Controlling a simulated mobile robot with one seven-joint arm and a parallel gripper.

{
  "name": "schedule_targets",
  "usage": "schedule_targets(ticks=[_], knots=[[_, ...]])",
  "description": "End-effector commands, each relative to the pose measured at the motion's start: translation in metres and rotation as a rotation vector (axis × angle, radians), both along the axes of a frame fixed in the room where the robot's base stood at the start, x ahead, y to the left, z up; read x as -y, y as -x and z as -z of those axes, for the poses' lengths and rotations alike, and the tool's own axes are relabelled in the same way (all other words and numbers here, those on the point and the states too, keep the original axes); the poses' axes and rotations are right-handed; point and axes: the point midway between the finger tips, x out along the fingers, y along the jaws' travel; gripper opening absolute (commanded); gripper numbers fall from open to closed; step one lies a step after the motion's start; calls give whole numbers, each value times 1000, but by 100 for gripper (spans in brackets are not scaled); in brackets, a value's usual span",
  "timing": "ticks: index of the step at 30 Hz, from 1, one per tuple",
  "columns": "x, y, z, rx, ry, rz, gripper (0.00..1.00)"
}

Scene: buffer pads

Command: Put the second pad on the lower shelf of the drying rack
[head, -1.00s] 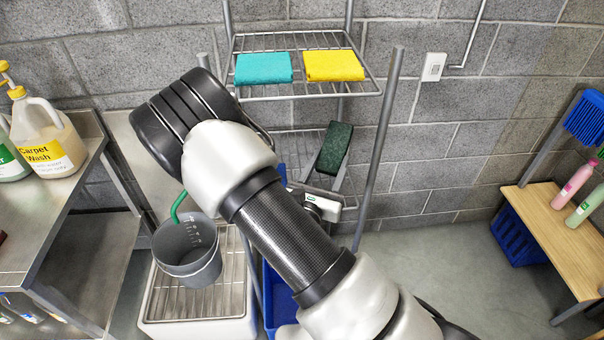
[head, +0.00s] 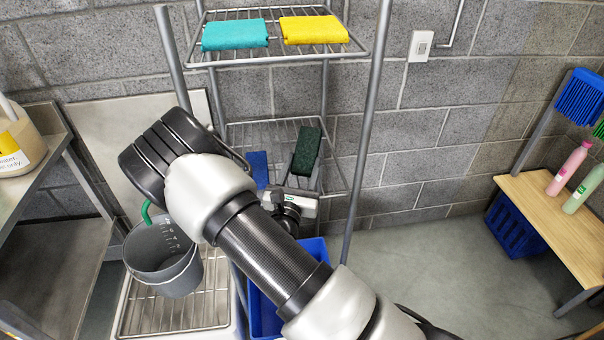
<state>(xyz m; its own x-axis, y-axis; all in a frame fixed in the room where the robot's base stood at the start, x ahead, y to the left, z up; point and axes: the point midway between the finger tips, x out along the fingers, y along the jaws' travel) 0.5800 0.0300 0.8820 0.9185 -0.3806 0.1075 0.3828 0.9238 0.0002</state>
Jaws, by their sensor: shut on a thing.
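My gripper (head: 303,170) is shut on a dark green pad (head: 307,148) and holds it tilted, with its long side pointing up and away. The pad shows in front of or over the right part of the lower wire shelf (head: 240,130) of the drying rack. I cannot tell whether it touches the shelf. A blue pad (head: 258,168) shows to its left at the lower shelf, partly hidden by my arm. A teal pad (head: 235,34) and a yellow pad (head: 314,30) lie side by side on the upper shelf (head: 280,58).
Rack posts (head: 366,130) stand close on the right of my gripper. A grey bucket (head: 165,262) stands on a slatted grate (head: 185,310) at lower left. A blue bin (head: 314,250) is below my arm. A wooden bench (head: 550,215) with bottles is at right. The floor between is clear.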

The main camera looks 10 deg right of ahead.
Motion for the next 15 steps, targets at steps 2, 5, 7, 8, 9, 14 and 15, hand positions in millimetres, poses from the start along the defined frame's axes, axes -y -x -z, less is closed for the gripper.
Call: schedule_targets(ticks=[2, 5, 7, 8, 9, 14, 15], knots=[[0, 0, 16, -2, 1, 0, 26], [0, 0, 24, 1, 0, -1, 26], [0, 0, 24, 2, 0, -1, 26], [0, 0, 23, 2, 0, -1, 26], [0, 0, 23, 1, 0, -1, 26], [0, 0, 26, 1, 0, -1, 26], [0, 0, 28, 1, 0, -1, 26]])
